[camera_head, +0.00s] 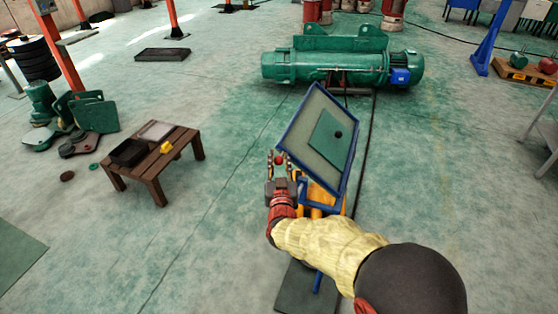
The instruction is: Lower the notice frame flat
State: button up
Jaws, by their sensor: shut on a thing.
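The notice frame (306,154) is a blue-rimmed panel with a pale grey-green face and a darker green sheet (328,138) on it. A small dark round spot sits on the sheet. The frame stands tilted, on a blue and yellow stand that my arm partly covers. My gripper (280,159) is at the frame's lower left edge, shut on a small red knob (279,160). The fingers stand on either side of the knob. How the knob joins the frame is too small to tell.
A green hoist motor (325,68) lies behind the frame, with dark cables on the floor. A low wooden table (155,170) with a black tray stands at left. Green machine parts (85,112) lie beyond it. Open floor lies between table and frame.

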jog(key=shift+a, duration=0.1)
grip_shut()
jog(key=shift+a+f, duration=0.1)
jog(key=shift+w+a+f, duration=0.15)
jog(key=shift+a+f, duration=0.1)
jog(key=shift+f, duration=0.1)
jog(key=a+f+n+g, duration=0.1)
jog(key=a+f+n, duration=0.1)
jog(key=f, duration=0.5)
jog(key=w+a+f+n+g+h+p, duration=0.1)
jog(key=a+f+n, duration=0.2)
jog(key=f, duration=0.5)
jog(key=shift+w+n+g, duration=0.3)
jog(key=shift+n, duration=0.2)
jog(key=shift+s+d+f, duration=0.1)
jog(key=shift+f, duration=0.05)
jog(key=o, duration=0.7)
grip_release()
jog(key=shift+f, duration=0.1)
jog(key=shift+o, duration=0.9)
